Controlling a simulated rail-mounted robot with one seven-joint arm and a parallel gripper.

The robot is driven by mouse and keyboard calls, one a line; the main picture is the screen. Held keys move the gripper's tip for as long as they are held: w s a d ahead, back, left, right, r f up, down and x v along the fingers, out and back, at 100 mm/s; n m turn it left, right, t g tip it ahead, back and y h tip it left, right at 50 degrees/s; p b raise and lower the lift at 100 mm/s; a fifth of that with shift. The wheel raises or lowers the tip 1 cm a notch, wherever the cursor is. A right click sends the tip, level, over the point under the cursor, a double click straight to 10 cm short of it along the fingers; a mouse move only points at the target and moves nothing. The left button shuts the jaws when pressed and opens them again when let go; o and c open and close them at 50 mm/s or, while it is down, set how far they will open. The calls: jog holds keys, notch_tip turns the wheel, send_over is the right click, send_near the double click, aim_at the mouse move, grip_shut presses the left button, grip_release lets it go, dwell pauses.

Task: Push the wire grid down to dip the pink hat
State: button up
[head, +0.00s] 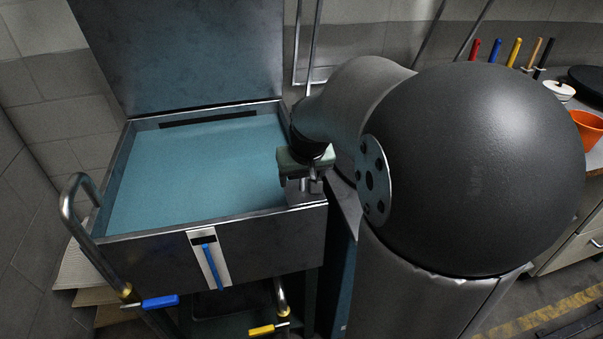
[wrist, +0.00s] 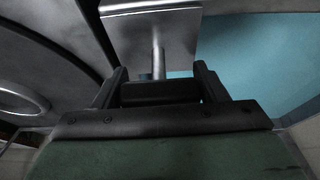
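A metal vat (head: 118,252) holds flat teal liquid (head: 195,165), which also shows in the wrist view (wrist: 240,45). I see neither the wire grid nor the pink hat; whether they are under the liquid, I cannot tell. My gripper (head: 308,183) is at the vat's right rim, pointing down. In the wrist view, my gripper's two fingers (wrist: 158,88) stand apart, either side of a dark block. A metal stem (wrist: 158,58) with a flat plate (wrist: 150,28) lies beyond it. Whether the fingers press on anything is unclear.
The vat's metal lid (head: 185,50) stands raised behind it. A bent tube handle (head: 78,200) sticks up at the front left. Blue (head: 160,302) and yellow (head: 262,330) valve levers are low in front. An orange pot (head: 588,128) stands on the counter at far right.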

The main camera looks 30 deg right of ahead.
jog(key=shift+o, duration=1.2)
jog(key=shift+f, duration=0.2)
jog(key=shift+r, duration=0.1)
jog(key=shift+r, duration=0.3)
jog(key=p+v, duration=0.2)
jog(key=v, duration=1.4)
jog(key=shift+s+r, duration=0.3)
jog(key=shift+a, duration=0.15)
